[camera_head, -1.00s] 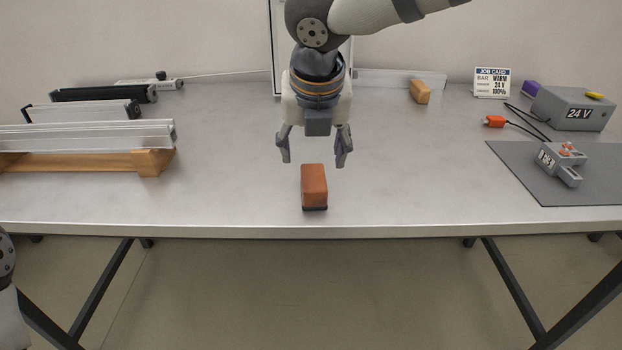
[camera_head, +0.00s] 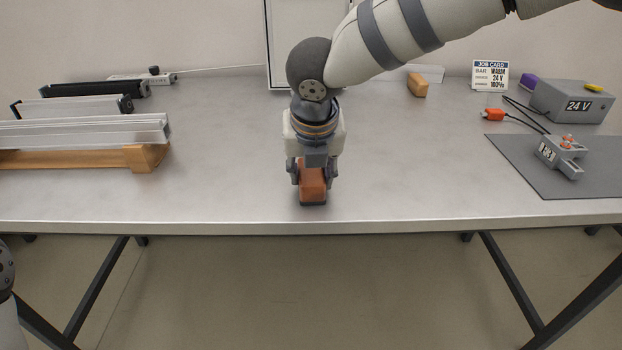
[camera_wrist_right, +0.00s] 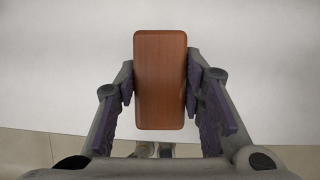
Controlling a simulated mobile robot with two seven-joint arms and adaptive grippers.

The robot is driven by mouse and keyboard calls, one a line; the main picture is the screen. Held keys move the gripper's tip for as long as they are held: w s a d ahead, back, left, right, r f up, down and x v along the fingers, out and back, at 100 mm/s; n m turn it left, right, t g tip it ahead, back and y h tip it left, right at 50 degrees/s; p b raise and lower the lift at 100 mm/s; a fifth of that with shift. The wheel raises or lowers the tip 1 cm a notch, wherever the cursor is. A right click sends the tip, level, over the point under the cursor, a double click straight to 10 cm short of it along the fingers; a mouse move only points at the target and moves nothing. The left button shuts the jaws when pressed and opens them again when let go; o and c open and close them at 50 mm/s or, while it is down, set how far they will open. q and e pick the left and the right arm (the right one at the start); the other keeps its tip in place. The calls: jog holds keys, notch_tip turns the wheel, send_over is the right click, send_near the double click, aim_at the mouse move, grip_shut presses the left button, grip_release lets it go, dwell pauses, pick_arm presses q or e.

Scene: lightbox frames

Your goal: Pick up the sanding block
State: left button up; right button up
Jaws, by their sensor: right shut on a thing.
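The sanding block (camera_head: 313,187) is a reddish-brown wooden block with a dark underside, near the front edge of the table. It also shows in the right wrist view (camera_wrist_right: 160,80), lengthwise between the fingers. My right gripper (camera_head: 312,180) comes down over it from above and is shut on its two long sides; in the right wrist view the purple-padded fingers (camera_wrist_right: 160,90) touch it left and right. The block appears to be at the tabletop; whether it is lifted at all I cannot tell. My left gripper is not in view.
The metal table (camera_head: 230,150) is clear around the block. Aluminium bars on a wooden stand (camera_head: 147,157) are at the left. A small tan block (camera_head: 418,86) lies at the back. A grey 24 V box (camera_head: 572,103) and a dark mat (camera_head: 545,184) with a grey device (camera_head: 560,155) are at the right.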

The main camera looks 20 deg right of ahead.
notch_tip(320, 180, up, 3)
jog(key=shift+w+f, duration=0.1)
jog(key=shift+f, duration=0.05)
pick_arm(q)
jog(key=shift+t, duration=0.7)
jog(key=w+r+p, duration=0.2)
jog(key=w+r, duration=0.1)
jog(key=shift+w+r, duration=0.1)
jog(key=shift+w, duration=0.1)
pick_arm(e)
jog(key=s+r, duration=1)
jog(key=s, duration=0.4)
jog(key=shift+d+r, duration=0.15)
jog(key=shift+d, duration=0.05)
